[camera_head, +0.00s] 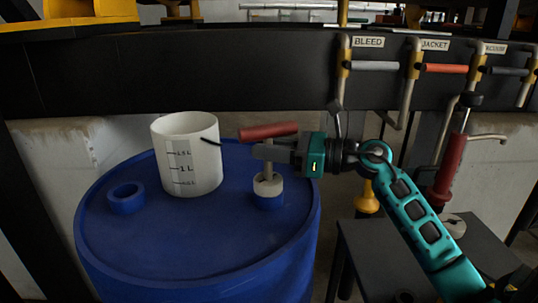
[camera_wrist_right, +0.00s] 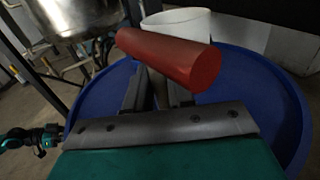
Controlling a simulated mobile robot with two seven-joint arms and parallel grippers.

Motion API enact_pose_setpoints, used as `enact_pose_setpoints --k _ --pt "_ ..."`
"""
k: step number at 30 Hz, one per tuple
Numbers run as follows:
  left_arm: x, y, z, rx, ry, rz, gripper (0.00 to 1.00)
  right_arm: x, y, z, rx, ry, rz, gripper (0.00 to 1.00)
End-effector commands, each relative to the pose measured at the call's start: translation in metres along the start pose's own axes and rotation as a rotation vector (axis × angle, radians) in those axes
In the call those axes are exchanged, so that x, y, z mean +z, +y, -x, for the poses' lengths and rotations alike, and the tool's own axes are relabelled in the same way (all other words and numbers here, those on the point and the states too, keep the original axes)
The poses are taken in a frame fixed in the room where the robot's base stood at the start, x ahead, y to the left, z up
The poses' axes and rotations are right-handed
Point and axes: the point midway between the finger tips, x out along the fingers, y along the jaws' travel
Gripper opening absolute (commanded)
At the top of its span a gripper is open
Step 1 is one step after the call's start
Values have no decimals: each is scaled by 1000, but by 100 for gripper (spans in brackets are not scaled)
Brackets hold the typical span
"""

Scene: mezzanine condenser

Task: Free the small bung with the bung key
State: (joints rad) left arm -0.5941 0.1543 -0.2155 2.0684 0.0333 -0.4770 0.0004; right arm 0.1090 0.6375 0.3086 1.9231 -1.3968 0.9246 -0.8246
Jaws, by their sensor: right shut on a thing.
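The bung key has a red crossbar handle (camera_head: 268,131), a grey shaft and a pale round head (camera_head: 268,184). It stands upright on the blue drum (camera_head: 230,235), its head over the small blue bung (camera_head: 270,202). I cannot tell how deeply the head engages it. My right gripper (camera_head: 264,153) comes in from the right and is shut on the shaft just below the handle. In the right wrist view the red handle (camera_wrist_right: 172,58) lies across, just beyond the fingers (camera_wrist_right: 158,92), and hides part of the shaft. My left gripper does not show clearly.
A white measuring bucket (camera_head: 200,155) stands on the drum behind and left of the key. A blue ring (camera_head: 126,197) lies at the drum's left. Labelled pipes with valve handles (camera_head: 440,68) and a red-handled tool (camera_head: 450,165) stand at right.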

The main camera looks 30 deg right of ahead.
Motion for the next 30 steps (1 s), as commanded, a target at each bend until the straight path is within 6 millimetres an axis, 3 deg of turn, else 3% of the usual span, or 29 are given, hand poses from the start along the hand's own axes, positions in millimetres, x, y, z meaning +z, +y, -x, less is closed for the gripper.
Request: enact_pose_setpoints --k 18,30 --pt "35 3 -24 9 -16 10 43 -3 -2 0 226 -3 3 0" --pt "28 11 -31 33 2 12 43 2 -2 -1 575 -5 2 0"
